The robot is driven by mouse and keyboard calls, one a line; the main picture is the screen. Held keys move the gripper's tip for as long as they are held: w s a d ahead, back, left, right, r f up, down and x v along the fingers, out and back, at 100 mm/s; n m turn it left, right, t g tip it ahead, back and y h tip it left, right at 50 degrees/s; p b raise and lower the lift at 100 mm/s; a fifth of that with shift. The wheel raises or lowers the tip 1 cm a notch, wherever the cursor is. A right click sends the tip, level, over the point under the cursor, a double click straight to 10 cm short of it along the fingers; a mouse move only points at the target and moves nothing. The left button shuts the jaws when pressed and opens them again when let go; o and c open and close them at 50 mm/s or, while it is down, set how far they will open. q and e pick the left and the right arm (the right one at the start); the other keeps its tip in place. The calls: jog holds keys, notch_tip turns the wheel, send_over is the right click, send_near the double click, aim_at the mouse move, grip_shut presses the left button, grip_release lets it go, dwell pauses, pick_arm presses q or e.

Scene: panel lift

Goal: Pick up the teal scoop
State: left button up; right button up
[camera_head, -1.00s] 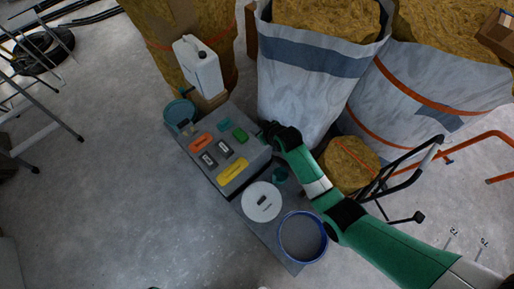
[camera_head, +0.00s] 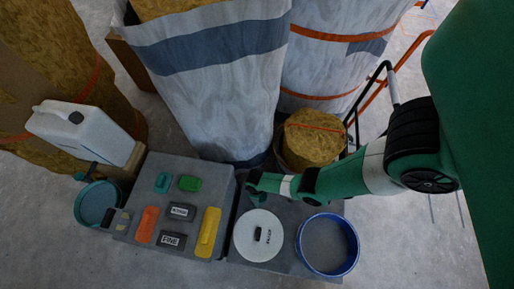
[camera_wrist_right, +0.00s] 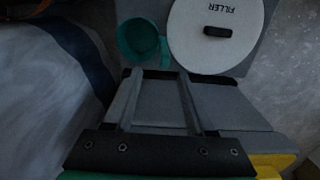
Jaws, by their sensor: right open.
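The teal scoop (camera_wrist_right: 138,42) shows in the right wrist view as a round open cup with a short handle (camera_wrist_right: 164,50) on its right side. It rests on a grey surface beside a white lid marked FILLER (camera_wrist_right: 219,32). My right gripper (camera_wrist_right: 160,75) is open and empty, its fingertips just short of the scoop's handle. My left gripper is in no view.
A grey box (camera_head: 190,167) carries coloured blocks, orange, yellow, green and teal. A blue-rimmed bucket (camera_head: 328,268) stands right of the lid, and a teal bucket (camera_head: 98,205) at the left. A large white sack (camera_head: 215,115) rises close behind the gripper.

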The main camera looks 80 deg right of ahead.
notch_tip(320, 180, down, 6)
jog(key=b, duration=0.5)
jog(key=shift+s+f+b, duration=0.1)
jog(key=shift+b, duration=0.2)
jog(key=f+b, duration=0.5)
jog(key=shift+s+a, duration=0.1)
jog(key=shift+a, duration=0.3)
grip_shut()
